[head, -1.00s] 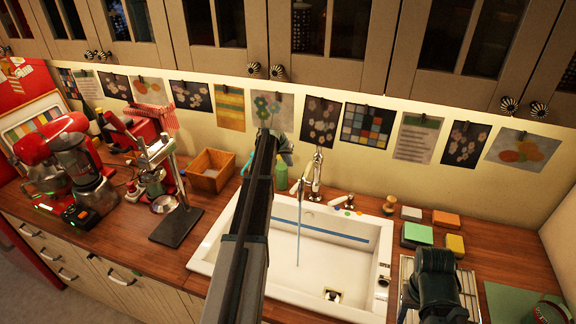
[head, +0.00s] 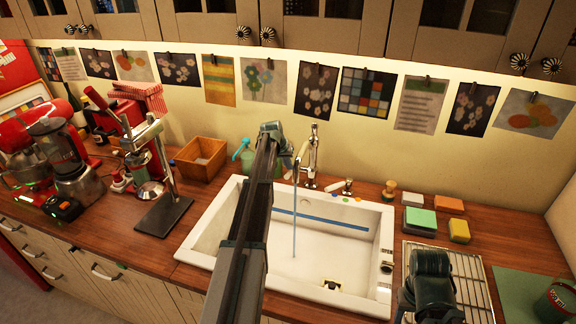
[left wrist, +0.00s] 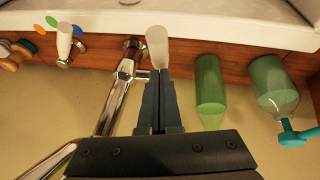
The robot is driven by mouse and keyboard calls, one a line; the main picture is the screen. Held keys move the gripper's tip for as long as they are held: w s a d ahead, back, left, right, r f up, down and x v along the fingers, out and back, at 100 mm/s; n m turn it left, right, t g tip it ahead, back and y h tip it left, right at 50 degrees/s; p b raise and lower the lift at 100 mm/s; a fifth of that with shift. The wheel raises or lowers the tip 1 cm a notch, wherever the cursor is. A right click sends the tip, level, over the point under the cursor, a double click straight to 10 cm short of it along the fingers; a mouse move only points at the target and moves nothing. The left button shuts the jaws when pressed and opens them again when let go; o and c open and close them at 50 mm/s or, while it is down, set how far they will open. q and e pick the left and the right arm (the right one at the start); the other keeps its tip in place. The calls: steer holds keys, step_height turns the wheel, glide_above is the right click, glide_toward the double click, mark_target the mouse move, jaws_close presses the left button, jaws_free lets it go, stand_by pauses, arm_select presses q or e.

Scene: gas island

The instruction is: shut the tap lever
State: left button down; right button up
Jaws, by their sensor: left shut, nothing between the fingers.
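The chrome tap (head: 312,158) stands at the back edge of the white sink, and a stream of water (head: 295,220) falls from its spout. In the left wrist view, the tap body (left wrist: 118,90) rises beside a white-ended lever (left wrist: 157,45) on a chrome stub. My left gripper (left wrist: 158,76) is shut and empty, its tips right at the lever's near side. I cannot tell if they touch it. In the head view my left wrist (head: 274,134) hides the fingers and this lever. My right arm shows at lower right, without its fingers.
A second white handle (left wrist: 64,40) stands on the tap's other side. Green bottles (left wrist: 210,90) stand close to the gripper. Sponges (head: 420,222) and a wire rack (head: 470,275) lie right of the sink (head: 215,225). A wooden box (head: 200,160) stands left.

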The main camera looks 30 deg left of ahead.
arm_select(q)
steer(key=s+f+b, duration=0.1)
steer(key=b, duration=0.1)
steer(key=s+f+t+b, duration=0.1)
steer(key=b, duration=0.1)
steer(key=shift+d+f, duration=0.2)
steer(key=shift+f, duration=0.2)
arm_select(e)
step_height(320, 180, down, 4)
steer(key=shift+r, duration=0.1)
arm_select(q)
steer(key=shift+w+r+p, duration=0.2)
steer(key=shift+r+p, duration=0.1)
steer(key=shift+p, duration=0.05)
arm_select(e)
steer(key=shift+r, duration=0.3)
arm_select(q)
steer(key=shift+r, duration=0.1)
arm_select(e)
steer(key=shift+r, duration=0.1)
